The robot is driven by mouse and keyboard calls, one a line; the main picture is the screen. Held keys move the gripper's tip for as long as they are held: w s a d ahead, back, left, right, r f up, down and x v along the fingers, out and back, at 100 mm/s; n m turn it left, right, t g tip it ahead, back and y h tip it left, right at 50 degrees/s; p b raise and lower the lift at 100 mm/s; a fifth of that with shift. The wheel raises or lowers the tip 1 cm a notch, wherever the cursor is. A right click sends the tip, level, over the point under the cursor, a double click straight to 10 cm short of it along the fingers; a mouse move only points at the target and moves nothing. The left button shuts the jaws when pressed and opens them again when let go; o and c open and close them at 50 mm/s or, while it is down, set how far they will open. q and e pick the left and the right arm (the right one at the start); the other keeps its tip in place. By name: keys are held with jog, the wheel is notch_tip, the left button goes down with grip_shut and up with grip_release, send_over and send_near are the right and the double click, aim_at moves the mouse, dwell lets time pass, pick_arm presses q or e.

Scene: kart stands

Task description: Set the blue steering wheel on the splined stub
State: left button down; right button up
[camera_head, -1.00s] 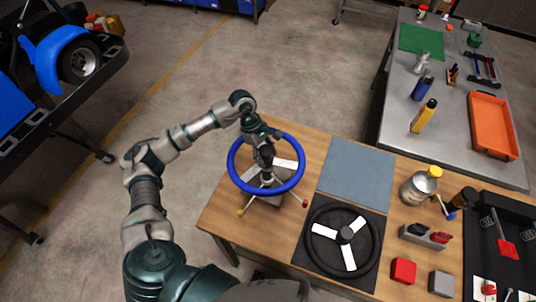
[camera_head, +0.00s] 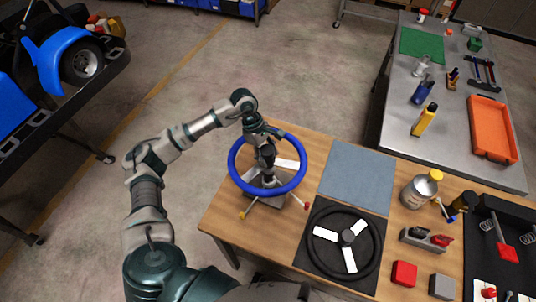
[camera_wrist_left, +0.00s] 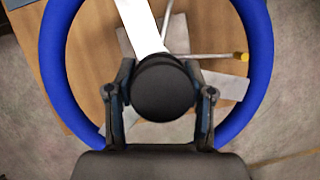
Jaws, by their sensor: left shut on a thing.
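The blue steering wheel (camera_head: 301,178) is in my left gripper (camera_head: 267,157), over the left end of the wooden table. In the left wrist view the blue wheel (camera_wrist_left: 260,62) surrounds the gripper (camera_wrist_left: 162,95), whose fingers are shut on the black hub (camera_wrist_left: 164,88). A grey block-like base (camera_head: 264,201) with rods tipped yellow and red shows below the wheel. The splined stub is hidden under the hub and gripper, so I cannot tell whether the wheel touches it. My right gripper is not in view.
A black steering wheel (camera_head: 373,262) lies on a dark mat right of the stand. A blue-grey mat (camera_head: 358,175) lies behind it, bare. A can (camera_head: 421,190), a red block (camera_head: 404,273) and a grey block (camera_head: 442,286) stand farther right. A metal bench (camera_head: 455,160) stands behind.

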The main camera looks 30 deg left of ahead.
pick_arm(q)
jog(key=shift+w+d+f, duration=0.1)
dwell(0.4)
dwell(0.4)
jog(key=shift+r, duration=0.85)
jog(key=shift+d, duration=0.15)
dwell(0.6)
jog(key=c, duration=0.7)
grip_release()
jog(key=p+v, duration=0.4)
jog(key=v, duration=0.7)
